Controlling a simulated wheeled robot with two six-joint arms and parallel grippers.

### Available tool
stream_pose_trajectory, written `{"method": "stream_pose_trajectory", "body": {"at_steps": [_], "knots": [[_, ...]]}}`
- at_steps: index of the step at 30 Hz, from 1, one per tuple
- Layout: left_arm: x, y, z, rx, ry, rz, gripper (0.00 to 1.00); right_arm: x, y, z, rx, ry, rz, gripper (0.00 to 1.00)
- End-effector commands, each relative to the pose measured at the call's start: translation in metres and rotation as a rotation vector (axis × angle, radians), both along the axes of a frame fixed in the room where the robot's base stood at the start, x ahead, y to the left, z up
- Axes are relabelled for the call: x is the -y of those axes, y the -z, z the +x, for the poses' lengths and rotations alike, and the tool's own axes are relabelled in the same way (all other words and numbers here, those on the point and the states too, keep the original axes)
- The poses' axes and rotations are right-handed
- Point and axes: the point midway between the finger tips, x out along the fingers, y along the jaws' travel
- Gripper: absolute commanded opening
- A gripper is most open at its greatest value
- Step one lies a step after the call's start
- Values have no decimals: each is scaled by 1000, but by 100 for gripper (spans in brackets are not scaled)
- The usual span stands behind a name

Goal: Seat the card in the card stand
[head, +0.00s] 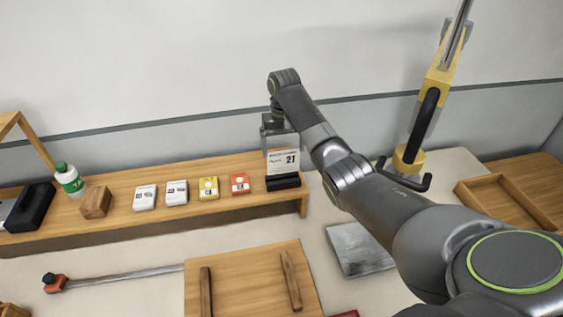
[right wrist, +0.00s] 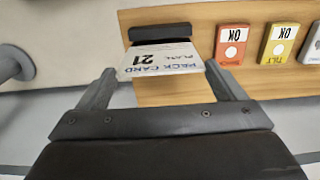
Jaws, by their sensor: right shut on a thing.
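The white card (head: 284,161), printed with "21", stands roughly upright in the head view, its lower edge meeting the black card stand (head: 283,183) near the right end of the wooden shelf. My right gripper (head: 277,143) is shut on the card from above. In the right wrist view, the card (right wrist: 163,61) lies between the two fingers of the gripper (right wrist: 160,72), and the dark stand (right wrist: 160,32) is just beyond its far edge. I cannot tell whether that edge is inside the slot or only over it. My left gripper is not in view.
Orange (head: 240,184), yellow (head: 208,188) and white boxes line the wooden shelf (head: 125,206) left of the stand. A wooden block (head: 95,202) and a bottle (head: 69,180) stand farther left. A yellow lever device (head: 408,160) and a wooden tray (head: 505,203) are at right.

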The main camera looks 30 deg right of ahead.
Motion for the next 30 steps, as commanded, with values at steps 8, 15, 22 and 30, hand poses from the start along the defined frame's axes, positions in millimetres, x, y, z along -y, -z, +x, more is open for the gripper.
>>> {"method": "stream_pose_trajectory", "body": {"at_steps": [8, 15, 22, 30], "knots": [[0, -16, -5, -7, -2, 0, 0, 0, 29, -1, -2, 1, 1, 58], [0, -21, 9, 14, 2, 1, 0, -1, 51, 0, 2, -1, 0, 58], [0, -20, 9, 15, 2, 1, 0, -1, 52, 0, 2, 0, -1, 58], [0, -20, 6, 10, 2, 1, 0, -1, 54, 0, 2, 0, -1, 100]]}}
